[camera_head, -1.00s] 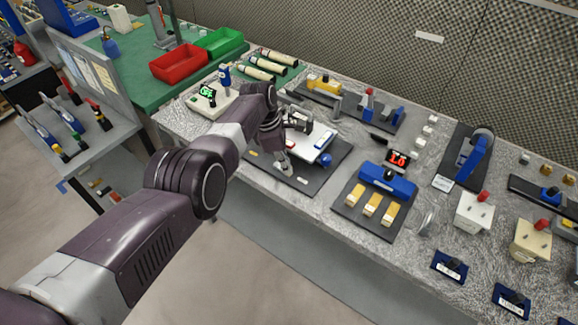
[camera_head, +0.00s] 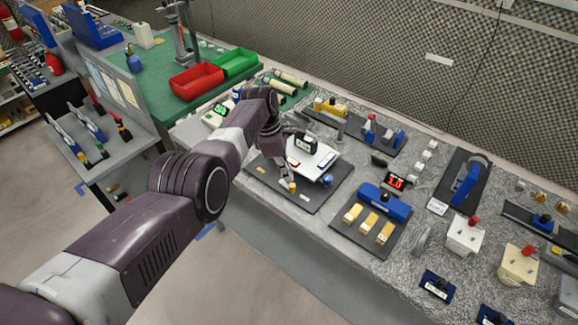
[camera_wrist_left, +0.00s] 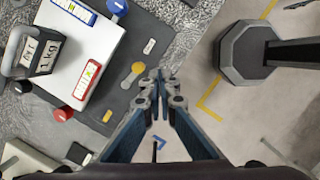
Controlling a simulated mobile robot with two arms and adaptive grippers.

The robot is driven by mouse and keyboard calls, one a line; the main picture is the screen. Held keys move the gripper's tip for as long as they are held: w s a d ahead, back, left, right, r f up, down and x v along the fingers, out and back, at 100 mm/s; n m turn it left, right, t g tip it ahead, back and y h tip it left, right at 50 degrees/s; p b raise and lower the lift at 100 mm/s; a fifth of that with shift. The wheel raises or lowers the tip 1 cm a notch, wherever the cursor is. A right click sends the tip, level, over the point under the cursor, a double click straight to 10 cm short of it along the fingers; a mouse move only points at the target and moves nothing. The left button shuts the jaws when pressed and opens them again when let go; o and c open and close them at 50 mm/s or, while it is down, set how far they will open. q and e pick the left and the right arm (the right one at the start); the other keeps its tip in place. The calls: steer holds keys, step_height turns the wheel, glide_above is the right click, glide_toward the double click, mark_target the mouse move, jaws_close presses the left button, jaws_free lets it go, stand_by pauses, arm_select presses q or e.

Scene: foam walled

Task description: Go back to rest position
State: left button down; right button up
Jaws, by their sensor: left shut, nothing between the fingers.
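My left gripper (camera_head: 284,183) reaches in from the left in the head view, low over the near edge of a dark mat. In the left wrist view its fingertips (camera_wrist_left: 160,78) meet with nothing between them, and the floor shows beneath and around them. A yellow knob (camera_wrist_left: 137,69) on the mat shows just left of the fingertips; it also shows in the head view (camera_head: 292,187). My right gripper is in neither view.
A white plate (camera_head: 325,158) with a black 1 kg weight (camera_wrist_left: 40,50) stands on the dark mat (camera_head: 317,200). A blue-topped device with yellow blocks (camera_head: 369,221) is to the right. Red (camera_head: 197,84) and green (camera_head: 236,66) bins stand behind. Open floor (camera_head: 260,285) lies in front.

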arm_select(q)
steer(key=s+a+f+m+t+y, duration=0.2)
steer(key=s+a+f+m, duration=0.7)
steer(key=s+a+f, duration=0.45)
steer(key=s+a+r+m+t, duration=0.1)
steer(key=s+r+m, duration=0.25)
steer(key=s, duration=0.55)
steer(key=s+a+r+m, duration=0.1)
steer(key=s+r+m, duration=0.25)
steer(key=s, duration=0.45)
steer(key=s+a+r+m+t, duration=0.1)
steer(key=s+r+m, duration=0.25)
steer(key=s, duration=0.55)
step_height(320, 180, down, 36)
steer(key=s+g+b, duration=0.2)
steer(key=b, duration=0.6)
steer(key=s+a+f+b, duration=0.1)
steer(key=s+f+b, duration=0.2)
steer(key=s+f, duration=0.5)
steer(key=s+a+f+g+b, duration=0.1)
steer(key=s+a+f+b, duration=0.1)
steer(key=s+f, duration=0.6)
step_height(320, 180, down, 5)
steer(key=shift+s+r+m+y+b, duration=0.1)
steer(key=shift+s+m+y+b, duration=0.35)
steer(key=shift+b, duration=0.3)
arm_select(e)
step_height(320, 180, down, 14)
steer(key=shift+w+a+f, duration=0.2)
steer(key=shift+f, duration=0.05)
